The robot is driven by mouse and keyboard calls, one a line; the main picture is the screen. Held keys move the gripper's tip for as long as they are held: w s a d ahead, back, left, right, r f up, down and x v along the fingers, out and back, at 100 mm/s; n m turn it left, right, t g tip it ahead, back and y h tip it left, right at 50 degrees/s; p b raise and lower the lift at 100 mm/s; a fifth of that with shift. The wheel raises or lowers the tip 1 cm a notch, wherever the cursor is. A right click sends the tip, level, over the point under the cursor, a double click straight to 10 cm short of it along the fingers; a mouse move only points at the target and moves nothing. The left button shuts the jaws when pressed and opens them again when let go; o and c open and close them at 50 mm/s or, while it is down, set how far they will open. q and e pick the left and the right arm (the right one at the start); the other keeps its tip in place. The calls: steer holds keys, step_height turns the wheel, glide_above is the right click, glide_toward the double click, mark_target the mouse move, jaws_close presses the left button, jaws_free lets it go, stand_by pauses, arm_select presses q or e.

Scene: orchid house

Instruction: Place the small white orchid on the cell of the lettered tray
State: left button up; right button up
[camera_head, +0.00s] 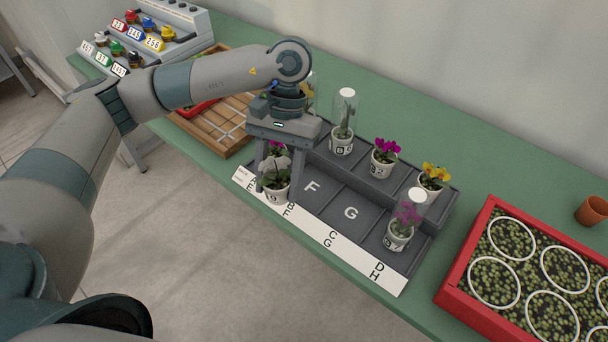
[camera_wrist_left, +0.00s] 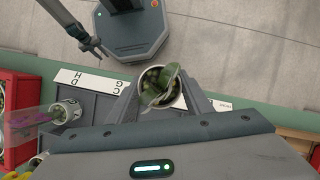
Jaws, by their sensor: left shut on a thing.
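My left gripper (camera_head: 277,178) points down over the front left of the dark lettered tray (camera_head: 327,208). It is shut on the small white orchid (camera_head: 276,195), which stands upright in a white pot with green leaves between the fingers. The left wrist view shows the same pot (camera_wrist_left: 154,77) from above, between the fingers. The pot is at the cell marked E; I cannot tell whether its base touches the tray. Cells F and G look empty. A thin grey arm at the upper left of the wrist view seems to be my right one; its gripper (camera_wrist_left: 93,44) is too small to read.
A pink orchid under a clear cover (camera_head: 400,235) stands in cell H. The back row holds a covered plant (camera_head: 342,145), a magenta orchid (camera_head: 384,160) and a yellow orchid (camera_head: 431,183). A red planter (camera_head: 456,287) is at the right, a wooden tray (camera_head: 218,137) at the left.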

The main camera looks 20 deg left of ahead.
arm_select(q)
steer(key=shift+w+a, duration=0.1)
arm_select(e)
steer(key=shift+s+f, duration=0.1)
steer(key=shift+s, duration=0.3)
steer(key=shift+w, duration=0.1)
